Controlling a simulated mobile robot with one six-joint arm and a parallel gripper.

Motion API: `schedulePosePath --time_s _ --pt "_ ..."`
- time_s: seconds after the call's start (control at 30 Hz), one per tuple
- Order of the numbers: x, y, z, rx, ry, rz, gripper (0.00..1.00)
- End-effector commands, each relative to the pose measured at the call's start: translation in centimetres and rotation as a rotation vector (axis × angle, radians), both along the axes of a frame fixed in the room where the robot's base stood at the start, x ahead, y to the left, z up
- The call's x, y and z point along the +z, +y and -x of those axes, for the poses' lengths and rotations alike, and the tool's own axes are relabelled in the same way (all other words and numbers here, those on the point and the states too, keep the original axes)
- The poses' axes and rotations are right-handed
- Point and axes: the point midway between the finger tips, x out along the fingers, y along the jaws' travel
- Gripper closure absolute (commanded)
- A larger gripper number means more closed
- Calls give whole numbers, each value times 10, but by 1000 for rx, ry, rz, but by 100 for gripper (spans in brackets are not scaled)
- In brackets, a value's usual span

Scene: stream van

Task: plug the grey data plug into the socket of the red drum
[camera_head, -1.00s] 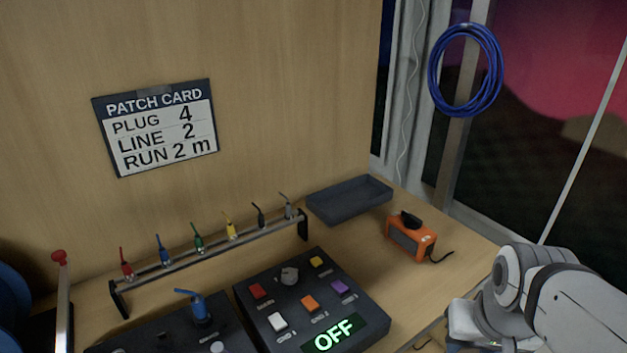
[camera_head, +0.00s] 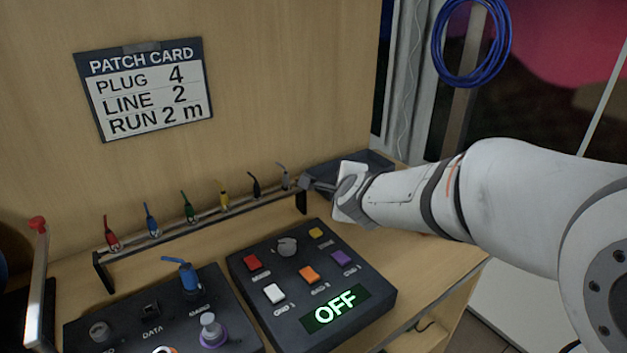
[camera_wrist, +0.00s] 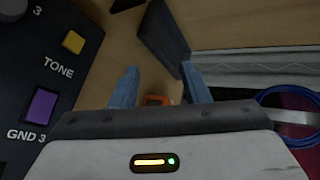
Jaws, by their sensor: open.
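The grey data plug (camera_head: 283,176) stands upright at the right end of the plug rack (camera_head: 215,222), with its short cable stub pointing up. My gripper (camera_head: 305,184) is just to the right of it, at the rack's end, with its fingers towards the plug. I cannot tell whether it touches the plug. I cannot make out the grey plug there. The red drum and its socket are not in view.
Red (camera_head: 111,236), blue, green, yellow and black plugs share the rack. A control box reading OFF (camera_head: 335,312) and a DATA panel (camera_head: 115,320) stand in front. A dark tray (camera_head: 375,160) is partly behind my arm. An orange box (camera_wrist: 156,100) shows in the wrist view.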

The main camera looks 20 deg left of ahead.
Motion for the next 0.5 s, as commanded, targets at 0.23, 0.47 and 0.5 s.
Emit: schedulePosePath --time_s 0.23,0.47,0.5 --pt "-44 110 -35 -372 -43 -795 58" --pt "-70 155 -28 -540 -91 -1266 58" --pt "-72 159 -26 -552 -96 -1312 58"
